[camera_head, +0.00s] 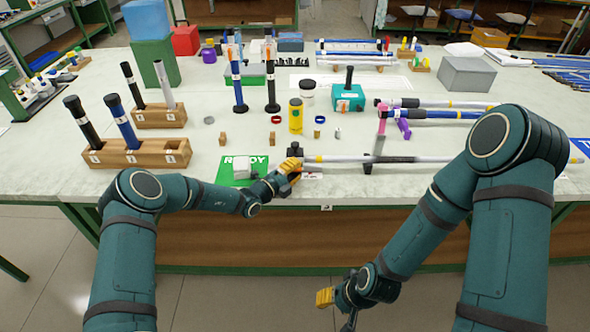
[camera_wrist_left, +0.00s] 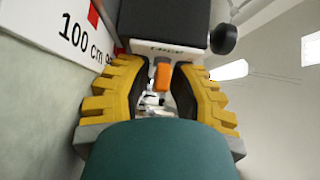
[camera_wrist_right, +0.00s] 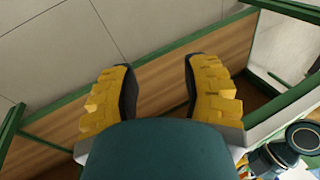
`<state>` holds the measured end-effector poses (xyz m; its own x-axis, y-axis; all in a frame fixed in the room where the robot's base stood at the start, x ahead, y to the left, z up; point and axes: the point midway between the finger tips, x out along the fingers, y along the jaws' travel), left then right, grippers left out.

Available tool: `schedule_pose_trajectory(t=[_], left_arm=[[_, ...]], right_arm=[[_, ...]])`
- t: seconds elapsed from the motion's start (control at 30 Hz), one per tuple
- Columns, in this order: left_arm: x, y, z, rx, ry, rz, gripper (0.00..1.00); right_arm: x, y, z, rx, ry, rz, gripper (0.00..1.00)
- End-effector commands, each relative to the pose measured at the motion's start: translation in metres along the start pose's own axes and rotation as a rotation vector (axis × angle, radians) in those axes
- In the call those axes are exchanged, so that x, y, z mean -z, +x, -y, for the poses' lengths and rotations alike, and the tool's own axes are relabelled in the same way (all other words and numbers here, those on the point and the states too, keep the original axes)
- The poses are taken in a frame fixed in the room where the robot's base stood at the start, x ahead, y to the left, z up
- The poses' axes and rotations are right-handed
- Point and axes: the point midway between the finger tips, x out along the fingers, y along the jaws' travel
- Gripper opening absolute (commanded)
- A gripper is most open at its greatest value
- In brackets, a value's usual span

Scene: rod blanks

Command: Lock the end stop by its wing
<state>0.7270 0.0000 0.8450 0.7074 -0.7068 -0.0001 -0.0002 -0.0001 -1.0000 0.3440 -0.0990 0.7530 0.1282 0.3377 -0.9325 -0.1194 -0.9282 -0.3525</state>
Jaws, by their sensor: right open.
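The end stop, a black block (camera_wrist_left: 165,22) with a dark round knob on its side, fills the top of the left wrist view. Its small orange wing (camera_wrist_left: 162,74) hangs below the block between my left fingertips. In the head view the black end stop (camera_head: 295,150) stands at the left end of a long pale rod rail near the table's front edge. My left gripper (camera_head: 291,165) is just in front of it; whether its pads press on the wing is unclear. My right gripper (camera_wrist_right: 160,72) is open and empty, low in front of the table (camera_head: 325,297).
A white strip marked "100 cm" (camera_wrist_left: 85,35) lies beside the end stop. A green READY mat (camera_head: 228,175) with a pale block is left of it. Wooden racks (camera_head: 140,158) hold rods at the left. A yellow cylinder (camera_head: 296,115) and a teal box (camera_head: 347,98) stand behind.

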Motion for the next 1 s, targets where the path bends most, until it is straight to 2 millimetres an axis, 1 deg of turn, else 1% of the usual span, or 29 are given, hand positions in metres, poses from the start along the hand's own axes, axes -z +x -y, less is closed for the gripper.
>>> schedule_pose_trajectory(t=[0.37, 0.57, 0.77, 1.0], left_arm=[[0.000, 0.000, 0.001, -0.001, 0.002, 0.000, 0.00], [0.000, 0.000, 0.002, -0.028, 0.029, 0.000, 0.00], [0.000, 0.000, 0.005, -0.104, 0.104, -0.001, 0.00], [0.001, 0.001, 0.008, -0.252, 0.252, -0.002, 0.00]], right_arm=[[0.000, -0.001, 0.000, 0.000, 0.000, 0.000, 0.47], [-0.001, -0.008, 0.003, 0.000, 0.001, 0.003, 0.47], [0.006, -0.025, 0.009, -0.001, 0.005, -0.010, 0.47], [0.020, -0.058, 0.021, -0.005, 0.014, -0.041, 0.47]])
